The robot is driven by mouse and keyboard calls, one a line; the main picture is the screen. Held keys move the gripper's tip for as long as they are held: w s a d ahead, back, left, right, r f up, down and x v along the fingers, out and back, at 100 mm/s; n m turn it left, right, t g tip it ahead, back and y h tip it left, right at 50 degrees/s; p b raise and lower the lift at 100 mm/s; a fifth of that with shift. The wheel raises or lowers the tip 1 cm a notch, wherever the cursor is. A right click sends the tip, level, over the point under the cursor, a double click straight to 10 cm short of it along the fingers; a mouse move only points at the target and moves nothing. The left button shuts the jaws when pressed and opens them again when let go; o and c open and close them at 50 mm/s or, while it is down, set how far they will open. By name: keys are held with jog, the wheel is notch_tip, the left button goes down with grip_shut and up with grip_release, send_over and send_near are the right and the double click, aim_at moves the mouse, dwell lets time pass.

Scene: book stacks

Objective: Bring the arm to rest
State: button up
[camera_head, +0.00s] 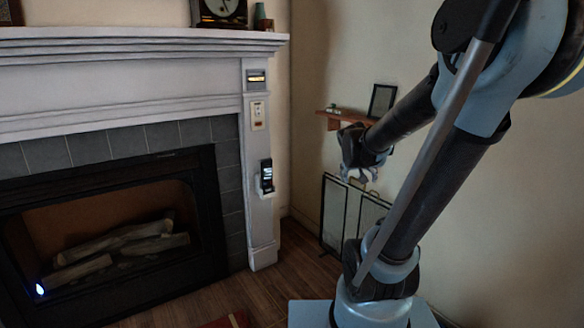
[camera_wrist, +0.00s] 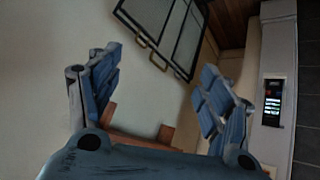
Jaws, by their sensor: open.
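My arm (camera_head: 428,190) reaches up from the base and bends over toward the corner beside the fireplace. My gripper (camera_head: 362,174) hangs at its end in front of the wall, near the small wooden shelf. In the wrist view my gripper (camera_wrist: 155,95) shows two blue padded fingers spread wide apart. Nothing is between them, and it holds nothing. Part of the gripper is dark and small in the head view.
A white fireplace surround (camera_head: 262,190) stands at the left, with a phone-like device (camera_head: 266,176) on its post. A wooden shelf (camera_head: 340,117) bears a dark frame (camera_head: 382,100). A black folding screen (camera_head: 335,215) stands on the floor below; it also shows in the wrist view (camera_wrist: 165,22).

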jog(key=s+a+f+g+y, duration=0.1)
jog(key=s+f+g, duration=0.1)
jog(key=s, duration=0.6)
jog(key=s+a+f+n+g+y, duration=0.1)
jog(key=s+f, duration=0.3)
jog(key=s, duration=0.4)
jog(key=s+a+f+n+g+y, duration=0.1)
jog(key=s+a+f+g, duration=0.1)
jog(key=s, duration=0.6)
jog(key=shift+s+a+f+g+y, duration=0.2)
jog(key=shift+a+f+g+y, duration=0.25)
jog(key=shift+f, duration=0.5)
jog(key=shift+a, duration=0.1)
jog(key=shift+w+f, duration=0.2)
jog(key=shift+w, duration=0.3)
